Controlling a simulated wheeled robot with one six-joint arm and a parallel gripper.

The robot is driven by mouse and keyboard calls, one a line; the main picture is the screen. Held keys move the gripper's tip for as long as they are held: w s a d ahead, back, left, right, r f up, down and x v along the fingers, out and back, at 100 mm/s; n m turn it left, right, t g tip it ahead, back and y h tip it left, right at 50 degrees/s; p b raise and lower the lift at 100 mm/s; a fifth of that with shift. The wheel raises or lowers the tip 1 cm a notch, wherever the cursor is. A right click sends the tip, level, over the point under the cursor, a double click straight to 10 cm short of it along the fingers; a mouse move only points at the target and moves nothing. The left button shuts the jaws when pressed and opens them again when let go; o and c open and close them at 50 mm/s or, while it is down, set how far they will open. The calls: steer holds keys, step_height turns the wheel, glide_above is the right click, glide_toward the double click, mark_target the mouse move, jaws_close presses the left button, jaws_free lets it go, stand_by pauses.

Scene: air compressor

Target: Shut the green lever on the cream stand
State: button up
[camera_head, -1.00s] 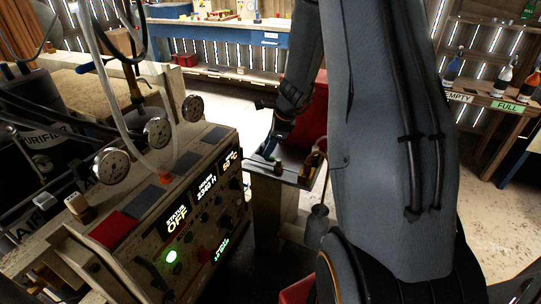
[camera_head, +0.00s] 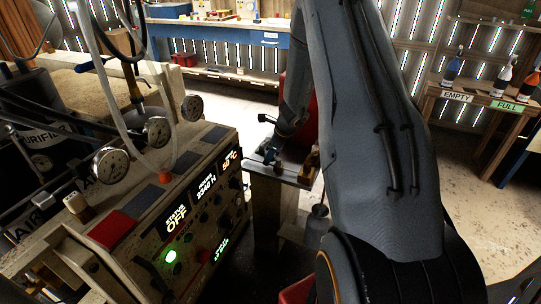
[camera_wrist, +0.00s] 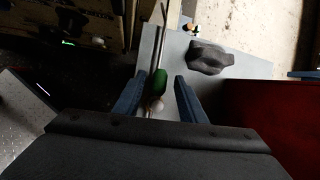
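The green lever (camera_wrist: 160,82) shows in the wrist view as a green grip on a thin metal rod, with a pale round knob at its lower end. It lies over the grey top plate (camera_wrist: 228,62) of the stand. My gripper (camera_wrist: 158,92) is open, with one blue finger on each side of the lever and a gap on both sides. In the head view, my gripper (camera_head: 271,157) is low over the plate of the cream stand (camera_head: 268,205) and hides the lever there.
The control panel (camera_head: 185,225), reading STATUS OFF, stands close left of the stand. A dark lumpy piece (camera_wrist: 209,57) sits on the plate right of the lever. A red surface (camera_wrist: 270,125) is at the right of the wrist view. Floor beyond the stand is clear.

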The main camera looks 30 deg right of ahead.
steer(key=shift+c, duration=0.2)
jaws_close()
steer(key=shift+n, duration=0.3)
steer(key=n, duration=0.1)
steer(key=s+n+y, duration=0.1)
steer(key=n, duration=0.1)
steer(key=n+g+y, duration=0.1)
steer(key=shift+s+a+n, duration=0.15)
steer(key=shift+a+n, duration=0.15)
steer(key=shift+a, duration=0.05)
steer(key=n, duration=0.2)
steer(key=s+n+g+y+b, duration=0.1)
steer(key=n, duration=0.1)
steer(key=shift+s+g, duration=0.1)
steer(key=shift+g, duration=0.2)
steer(key=n+g, duration=0.1)
steer(key=n, duration=0.1)
steer(key=s+n+b, duration=0.1)
steer(key=n, duration=0.2)
steer(key=shift+s+d+g+y, duration=0.1)
steer(key=shift+d+g+y, duration=0.05)
steer(key=shift+g+y, duration=0.25)
steer(key=shift+s+d+n+g+b, duration=0.2)
steer(key=shift+n+g, duration=0.15)
steer(key=shift+n, duration=0.5)
steer(key=shift+s+d+n+g+b, duration=0.1)
steer(key=shift+s+n+g+b, duration=0.2)
steer(key=shift+n, duration=0.55)
steer(key=shift+w, duration=0.1)
